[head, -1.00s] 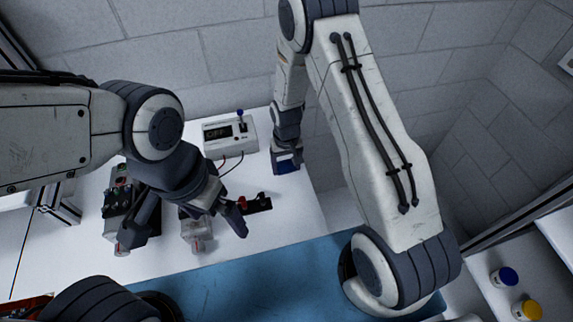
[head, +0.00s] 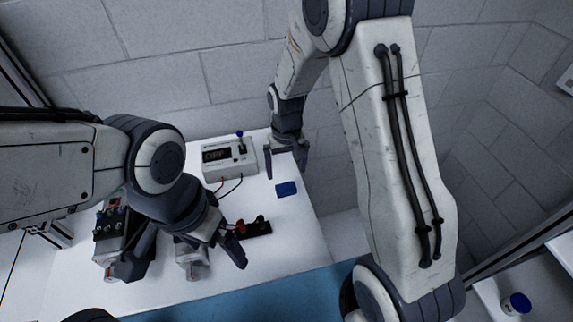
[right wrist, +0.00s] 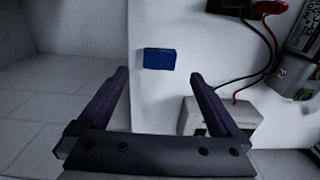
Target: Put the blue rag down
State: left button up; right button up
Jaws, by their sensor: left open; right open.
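The blue rag (head: 286,189) lies on the white table near its right edge, as a small folded rectangle. It also shows in the right wrist view (right wrist: 159,58), flat on the table. My right gripper (head: 286,172) is open and empty, behind and above the rag, apart from it. In the right wrist view its two fingers (right wrist: 160,85) are spread, with the rag ahead of them. My left gripper (head: 190,262) is open on the left of the table, over a grey-white device (head: 192,258) that it partly hides.
A white power supply (head: 230,158) reading OFF stands at the back, with red and black leads. A black part (head: 257,228) with a red piece lies in the middle. A dark box with knobs (head: 110,225) stands at left. Bare table surrounds the rag.

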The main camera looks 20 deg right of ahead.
aim_at(286, 189)
jog(key=shift+r, duration=1.35)
jog(key=shift+f, duration=0.1)
notch_tip(286, 189, down, 12)
jog(key=p, duration=0.3)
jog(key=shift+r, duration=0.25)
jog(key=shift+w+r+b, duration=0.1)
jog(key=shift+r+b, duration=0.2)
jog(key=shift+b, duration=0.05)
jog(key=shift+r, duration=0.75)
jog(key=shift+r+b, duration=0.3)
jog(key=shift+r, duration=0.15)
jog(key=shift+f, duration=0.1)
